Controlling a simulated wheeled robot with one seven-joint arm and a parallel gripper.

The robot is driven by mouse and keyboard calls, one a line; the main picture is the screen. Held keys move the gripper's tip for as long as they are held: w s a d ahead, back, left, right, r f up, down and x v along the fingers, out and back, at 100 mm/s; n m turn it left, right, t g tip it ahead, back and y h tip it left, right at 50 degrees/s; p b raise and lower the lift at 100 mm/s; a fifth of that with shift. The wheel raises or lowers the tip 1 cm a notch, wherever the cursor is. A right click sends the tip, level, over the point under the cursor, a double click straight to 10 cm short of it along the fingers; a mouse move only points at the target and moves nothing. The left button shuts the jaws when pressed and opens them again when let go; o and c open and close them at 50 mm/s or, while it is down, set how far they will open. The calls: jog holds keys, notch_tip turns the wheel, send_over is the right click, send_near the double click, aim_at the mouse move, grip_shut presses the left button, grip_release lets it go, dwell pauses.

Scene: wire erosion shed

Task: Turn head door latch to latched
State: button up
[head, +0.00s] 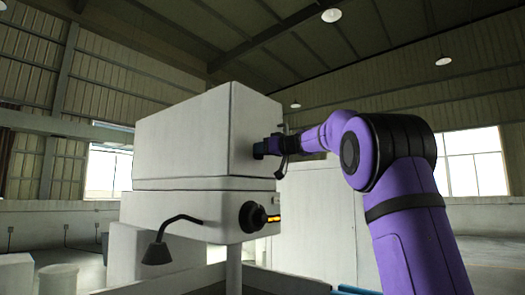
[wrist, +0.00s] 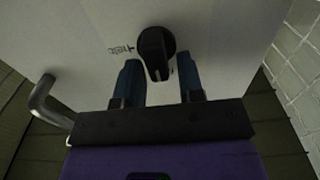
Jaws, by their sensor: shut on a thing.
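What looks like the head door latch is a black rotary knob (wrist: 155,55) on a pale panel in the wrist view. Its bar lies nearly straight up and down in that picture. My gripper (wrist: 158,70) has its blue fingers on either side of the knob, shut on it. In the head view, my gripper (head: 268,147) meets the right-hand face of the upper white machine head (head: 190,135). There the knob is hidden by the fingers.
Small dark lettering (wrist: 123,49) is beside the knob. A grey bent handle (wrist: 42,98) stands out at the left. Below the upper head, a black knob with an orange mark (head: 256,216) and a black bent arm with a cone end (head: 158,252) stick out.

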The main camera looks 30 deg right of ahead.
jog(key=m, duration=0.4)
jog(key=shift+w+d+m, duration=0.1)
jog(key=shift+d+m, duration=0.2)
jog(key=shift+d, duration=0.05)
jog(key=shift+w+d+f+m, duration=0.15)
jog(key=shift+f+m, duration=0.15)
jog(key=shift+m, duration=1.95)
jog(key=shift+s+d+f+m, duration=0.1)
jog(key=shift+d+f+m, duration=0.15)
jog(key=shift+m, duration=1.95)
jog(key=shift+w+d+f+m, duration=0.1)
jog(key=shift+f+m, duration=0.2)
jog(key=shift+m, duration=1.95)
jog(key=o, duration=0.6)
